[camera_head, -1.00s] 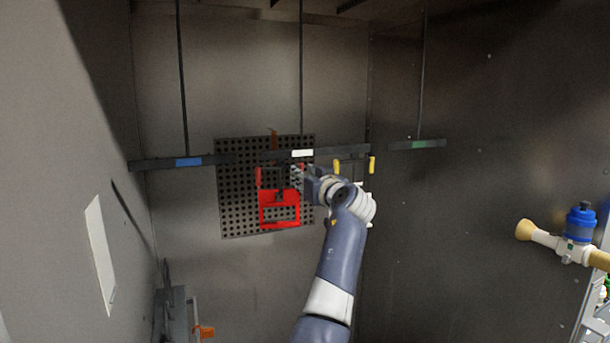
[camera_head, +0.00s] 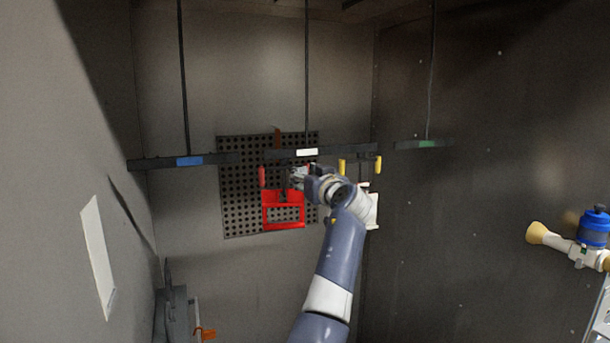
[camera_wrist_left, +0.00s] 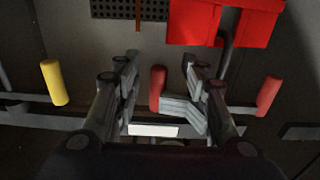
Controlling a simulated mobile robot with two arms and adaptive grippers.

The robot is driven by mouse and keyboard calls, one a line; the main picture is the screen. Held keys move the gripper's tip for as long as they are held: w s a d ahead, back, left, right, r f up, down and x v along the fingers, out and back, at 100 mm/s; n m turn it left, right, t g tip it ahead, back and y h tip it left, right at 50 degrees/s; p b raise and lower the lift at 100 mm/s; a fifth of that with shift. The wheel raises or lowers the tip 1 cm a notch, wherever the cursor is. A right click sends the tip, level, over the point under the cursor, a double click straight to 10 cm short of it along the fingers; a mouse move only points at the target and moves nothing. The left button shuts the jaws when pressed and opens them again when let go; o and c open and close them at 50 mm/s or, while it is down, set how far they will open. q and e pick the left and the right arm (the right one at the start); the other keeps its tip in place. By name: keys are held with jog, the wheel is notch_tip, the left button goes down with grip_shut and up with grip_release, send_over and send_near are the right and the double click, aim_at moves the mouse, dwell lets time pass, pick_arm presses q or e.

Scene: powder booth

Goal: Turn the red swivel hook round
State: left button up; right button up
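A dark bar with a white label (camera_head: 307,152) carries two red hook ends. One red hook end (camera_head: 262,176) is at the left, and it also shows at the right of the left wrist view (camera_wrist_left: 268,95). The other red hook end (camera_wrist_left: 157,88) lies between the fingers of my left gripper (camera_wrist_left: 160,62), with gaps on both sides. In the head view it is mostly hidden behind the gripper (camera_head: 298,176). The left gripper is open. My right gripper is not in view.
Yellow hook ends (camera_head: 342,166) stand just right of my gripper. A perforated dark panel (camera_head: 236,190) is behind. Bars with blue (camera_head: 189,161) and green (camera_head: 430,144) labels hang on either side. A blue-capped fitting (camera_head: 592,228) is at far right.

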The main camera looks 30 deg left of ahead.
pick_arm(q)
jog(key=shift+d+f, duration=0.1)
jog(key=shift+d, duration=0.1)
jog(key=b+v, duration=0.3)
jog(key=v, duration=0.5)
jog(key=shift+s+d, duration=0.25)
jog(key=shift+d, duration=0.05)
